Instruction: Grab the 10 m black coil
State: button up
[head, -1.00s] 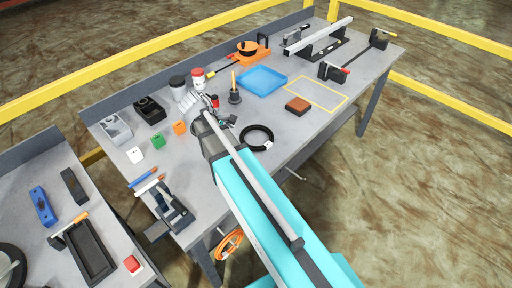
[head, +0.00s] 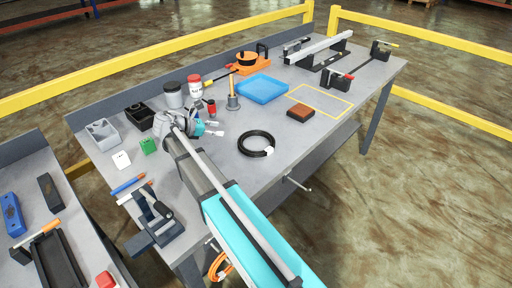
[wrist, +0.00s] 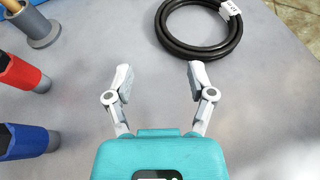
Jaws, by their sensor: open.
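The black coil (head: 256,140) lies flat on the grey workbench, with a white tag (head: 269,150) at its right side. In the wrist view the coil (wrist: 163,30) is at the top, just beyond the fingertips, and its tag (wrist: 230,9) has print too small to read for sure. My gripper (head: 217,129) is to the left of the coil in the head view. In the wrist view my gripper (wrist: 159,75) has its two fingers spread wide with nothing between them. The coil is apart from the fingers.
Red (wrist: 20,72) and blue (wrist: 22,140) handled tools stand left of my gripper. A grey holder with a wooden-handled tool (head: 233,102), a blue tray (head: 262,89) and a brown block (head: 300,112) are near the coil. Bare bench lies right of the coil.

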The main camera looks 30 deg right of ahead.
jog(key=shift+d, duration=0.1)
jog(key=b, duration=0.3)
send_near(250, 131)
jog(key=shift+s+x, duration=0.2)
jog(key=shift+x, duration=2)
jog(key=shift+r, duration=0.1)
jog(key=shift+f+b+x, duration=0.25)
jog(key=shift+b+x, duration=0.85)
jog(key=shift+x, duration=0.95)
jog(key=shift+d+f, duration=0.15)
jog(key=shift+d, duration=0.35)
grip_shut()
